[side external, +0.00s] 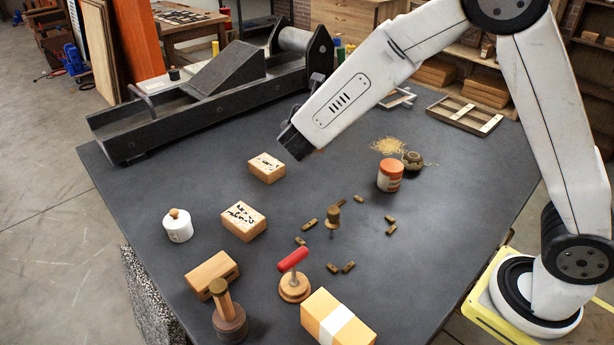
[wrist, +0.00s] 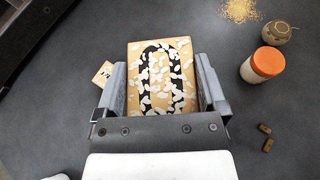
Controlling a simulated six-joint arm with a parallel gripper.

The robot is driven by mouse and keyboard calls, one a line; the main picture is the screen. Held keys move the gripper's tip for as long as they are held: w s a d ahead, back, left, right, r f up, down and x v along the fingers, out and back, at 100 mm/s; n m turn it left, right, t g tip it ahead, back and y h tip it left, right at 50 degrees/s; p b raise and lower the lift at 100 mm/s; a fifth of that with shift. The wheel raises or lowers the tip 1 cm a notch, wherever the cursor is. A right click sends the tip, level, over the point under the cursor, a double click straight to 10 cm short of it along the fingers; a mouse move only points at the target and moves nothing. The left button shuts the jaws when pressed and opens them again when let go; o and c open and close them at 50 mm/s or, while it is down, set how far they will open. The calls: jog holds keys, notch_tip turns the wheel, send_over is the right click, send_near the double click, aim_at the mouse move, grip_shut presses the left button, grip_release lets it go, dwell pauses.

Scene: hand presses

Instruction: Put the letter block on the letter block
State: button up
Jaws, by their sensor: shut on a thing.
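My gripper (side external: 294,147) hangs above the table near the back, up and right of the letter blocks there. In the wrist view its two fingers (wrist: 165,92) are shut on the sides of a wooden letter block (wrist: 160,75) with a black rounded mark and white flecks on top. In the side view the gripper and arm hide this held block. One wooden letter block (side external: 266,168) lies on the table just below and left of the gripper; another (side external: 243,221) lies nearer the front. Part of one table block (wrist: 103,73) shows left of the fingers in the wrist view.
A dark press (side external: 215,85) spans the back left. A white jar (side external: 178,226) stands at left, an orange-lidded jar (side external: 390,176) at right. Several small brass pieces, a red-handled stamp (side external: 294,275) and wooden blocks crowd the front. The table between the blocks and orange-lidded jar is partly clear.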

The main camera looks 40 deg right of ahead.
jog(key=shift+w+a+r+n+t+y, duration=0.15)
jog(key=shift+w+a+n+t+y, duration=0.15)
jog(key=shift+a, duration=0.3)
jog(key=shift+w+a+r+n+t+y, duration=0.2)
jog(key=shift+a+n, duration=0.2)
jog(key=shift+a, duration=0.15)
jog(key=w+f, duration=0.4)
jog(key=w, duration=0.5)
send_over(266, 163)
jog(key=shift+s+f, duration=0.2)
jog(key=shift+f, duration=1.15)
jog(key=shift+s+f, duration=0.15)
jog(key=shift+f, duration=1.2)
jog(key=shift+w+f, duration=0.1)
jog(key=shift+w+f, duration=0.15)
jog(key=shift+f, duration=1.6)
jog(key=shift+f, duration=0.15)
jog(key=o, duration=1)
